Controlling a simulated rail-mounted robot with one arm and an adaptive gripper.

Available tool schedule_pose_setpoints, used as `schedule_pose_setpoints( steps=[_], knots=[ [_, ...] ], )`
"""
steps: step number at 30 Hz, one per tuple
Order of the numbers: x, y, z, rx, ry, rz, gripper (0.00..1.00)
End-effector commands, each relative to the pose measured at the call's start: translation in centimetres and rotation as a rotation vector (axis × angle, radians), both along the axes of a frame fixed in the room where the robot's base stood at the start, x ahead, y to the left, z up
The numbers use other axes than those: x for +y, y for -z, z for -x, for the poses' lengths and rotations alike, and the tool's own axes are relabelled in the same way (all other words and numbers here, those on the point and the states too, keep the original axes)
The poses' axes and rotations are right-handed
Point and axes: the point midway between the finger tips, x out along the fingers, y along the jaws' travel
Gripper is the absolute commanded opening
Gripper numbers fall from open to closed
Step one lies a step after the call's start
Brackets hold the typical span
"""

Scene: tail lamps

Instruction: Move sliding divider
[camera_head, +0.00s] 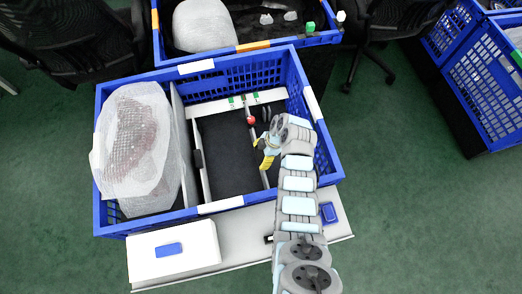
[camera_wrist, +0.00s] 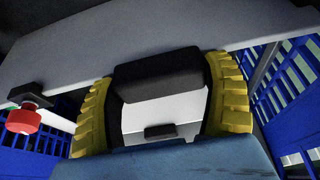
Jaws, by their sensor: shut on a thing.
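The sliding divider is a thin grey panel (camera_head: 249,109) standing upright inside the blue crate, right of its middle. In the wrist view the grey panel (camera_wrist: 60,75) crosses the top, with a black block-shaped handle (camera_wrist: 158,78) in front of it. My gripper (camera_head: 266,152) is inside the crate at the divider's right side. In the wrist view its yellow ribbed fingers (camera_wrist: 163,95) are shut on the black handle, one on each side. A red knob (camera_head: 251,120) sits at the divider; it also shows at left in the wrist view (camera_wrist: 25,120). My arm hides part of the divider.
The blue crate (camera_head: 103,216) holds a mesh-wrapped bundle (camera_head: 138,150) at left. Another grey divider (camera_head: 203,180) with a black handle (camera_head: 197,158) stands beside it. The black floor (camera_head: 225,150) between the dividers is clear. A second blue crate (camera_head: 157,48) stands behind.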

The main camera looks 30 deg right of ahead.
Motion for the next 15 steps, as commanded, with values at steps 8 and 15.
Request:
schedule_pose_setpoints(
  steps=[8, 15],
  knots=[
    [0.04, 0.16, 0.09, 0.002, 0.000, -0.001, 1.00],
    [0.02, 0.04, 0.02, 0.000, 0.000, 0.000, 1.00]
  ],
)
